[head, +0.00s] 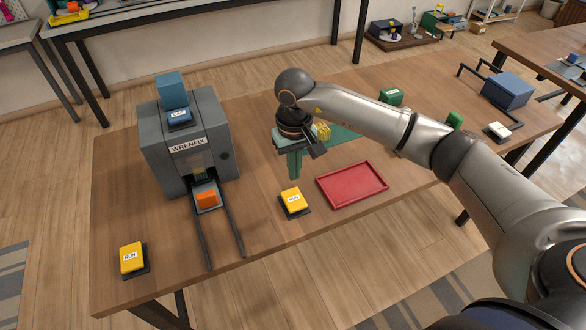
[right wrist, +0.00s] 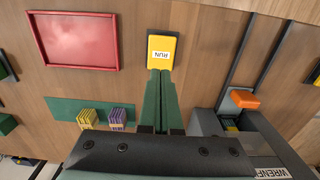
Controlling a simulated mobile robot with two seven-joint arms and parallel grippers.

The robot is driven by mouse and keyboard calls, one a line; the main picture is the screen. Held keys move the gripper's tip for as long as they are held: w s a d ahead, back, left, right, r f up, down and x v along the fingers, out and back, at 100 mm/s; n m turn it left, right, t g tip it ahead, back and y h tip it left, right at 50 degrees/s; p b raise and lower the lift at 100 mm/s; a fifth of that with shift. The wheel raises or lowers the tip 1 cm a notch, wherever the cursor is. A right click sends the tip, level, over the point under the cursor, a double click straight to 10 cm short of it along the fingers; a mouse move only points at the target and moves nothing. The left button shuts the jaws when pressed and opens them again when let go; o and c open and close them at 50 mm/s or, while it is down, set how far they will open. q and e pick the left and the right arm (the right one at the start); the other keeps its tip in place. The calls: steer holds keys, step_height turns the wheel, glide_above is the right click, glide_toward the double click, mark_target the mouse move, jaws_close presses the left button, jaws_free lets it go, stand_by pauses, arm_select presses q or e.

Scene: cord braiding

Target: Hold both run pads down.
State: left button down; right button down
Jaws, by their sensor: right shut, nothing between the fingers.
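Two yellow run pads on dark bases lie on the wooden table. The left run pad (head: 131,258) is near the table's front left corner, with no gripper near it. The right run pad (head: 293,201) is between the machine's rails and a red tray; it also shows in the right wrist view (right wrist: 162,50). My right gripper (head: 294,177) is shut and empty, its green fingers pointing down just behind the right run pad. In the right wrist view its fingertips (right wrist: 160,74) appear close to the pad's edge; I cannot tell whether they touch. My left gripper is not in view.
The grey WRENFIX machine (head: 190,140) stands at left, with an orange block (head: 206,198) at its front between two dark rails. The red tray (head: 352,185) lies right of the pad. A green mat (right wrist: 65,107) holds yellow and purple bundles. Table between left pad and rails is clear.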

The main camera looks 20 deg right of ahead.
steer(key=shift+a+f+b, duration=0.1)
steer(key=shift+f+b, duration=1.15)
steer(key=shift+f, duration=1.65)
steer(key=shift+r, duration=0.1)
